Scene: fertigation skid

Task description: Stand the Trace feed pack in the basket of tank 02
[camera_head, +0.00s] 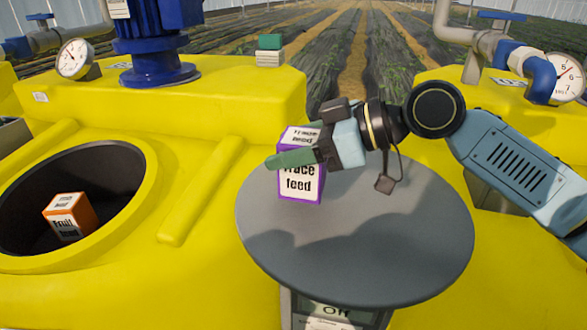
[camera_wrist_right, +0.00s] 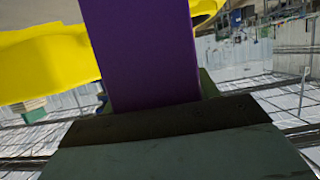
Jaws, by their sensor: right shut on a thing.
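The Trace feed pack (camera_head: 300,187) is a white box with purple edges, upright, over the left part of a grey round table. My right gripper (camera_head: 297,156) is shut on it, with one green finger across its front. I cannot tell if the pack touches the table. In the right wrist view its purple side (camera_wrist_right: 145,50) fills the middle, between the fingers. A dark round opening (camera_head: 128,160) in the left yellow tank holds an orange-edged Fruit feed pack (camera_head: 69,217). No basket is clearly seen, and I cannot read which tank is 02. My left gripper is out of view.
The grey round table (camera_head: 400,260) is otherwise bare, with a display box reading Off (camera_head: 335,312) below it. A blue motor (camera_head: 155,40) and a gauge (camera_head: 75,58) stand on the left tank. A raised yellow rib (camera_head: 200,190) lies between opening and table.

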